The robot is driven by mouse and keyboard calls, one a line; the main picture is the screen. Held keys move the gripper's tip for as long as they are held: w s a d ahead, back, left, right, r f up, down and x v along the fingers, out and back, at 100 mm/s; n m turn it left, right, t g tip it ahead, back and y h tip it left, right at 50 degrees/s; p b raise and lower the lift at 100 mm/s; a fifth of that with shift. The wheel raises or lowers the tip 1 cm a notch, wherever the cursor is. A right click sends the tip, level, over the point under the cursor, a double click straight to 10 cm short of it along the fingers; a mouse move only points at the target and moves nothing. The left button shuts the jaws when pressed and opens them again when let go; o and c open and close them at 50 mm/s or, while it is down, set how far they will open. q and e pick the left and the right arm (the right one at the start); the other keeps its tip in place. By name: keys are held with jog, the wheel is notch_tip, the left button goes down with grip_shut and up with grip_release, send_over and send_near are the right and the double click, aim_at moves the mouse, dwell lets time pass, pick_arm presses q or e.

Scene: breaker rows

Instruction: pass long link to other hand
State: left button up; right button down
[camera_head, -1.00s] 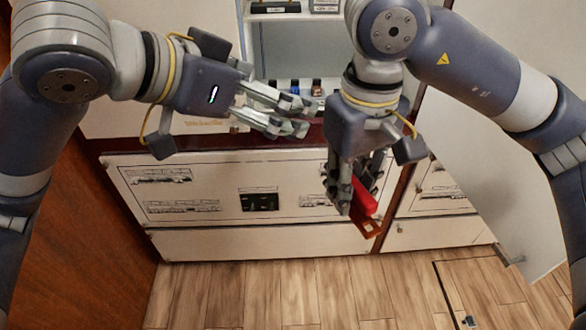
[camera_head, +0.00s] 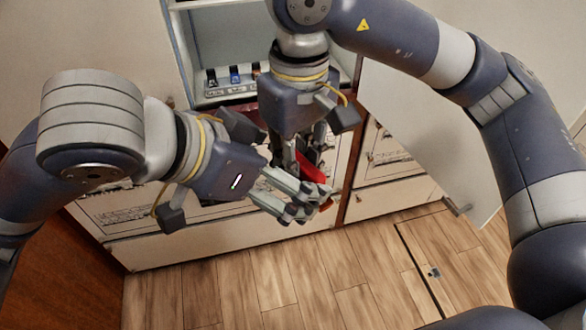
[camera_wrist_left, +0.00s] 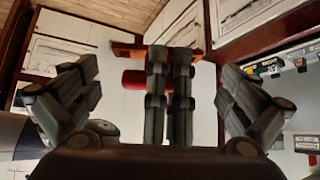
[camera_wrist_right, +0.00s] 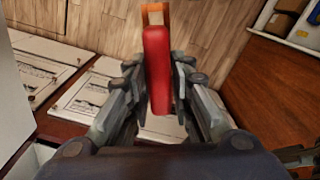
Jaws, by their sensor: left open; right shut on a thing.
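The long link (camera_head: 314,166) is a red bar with an orange end. My right gripper (camera_wrist_right: 158,75) is shut on it, and the link (camera_wrist_right: 157,62) stands out beyond the fingers in the right wrist view. My left gripper (camera_head: 305,205) is open just in front of and below the right fingers in the head view. In the left wrist view the open left fingers (camera_wrist_left: 157,78) stand either side of the right fingers and the link's red part (camera_wrist_left: 133,79). The left fingers look apart from the link. The left fingers partly hide the link in the head view.
Behind the arms is a white cabinet with an open shelf (camera_head: 215,93) holding several small breakers (camera_head: 234,76). Labelled panels (camera_head: 385,145) lie below it. A door (camera_head: 440,125) stands at the right. The wooden floor (camera_head: 220,285) in front is clear.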

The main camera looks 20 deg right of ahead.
pick_arm(q)
jog(key=shift+x, duration=1.5)
jog(key=shift+w, duration=0.1)
jog(key=c, duration=1.5)
pick_arm(e)
jog(key=shift+a, duration=0.1)
jog(key=c, duration=1.4)
grip_release()
jog(key=shift+c, duration=0.2)
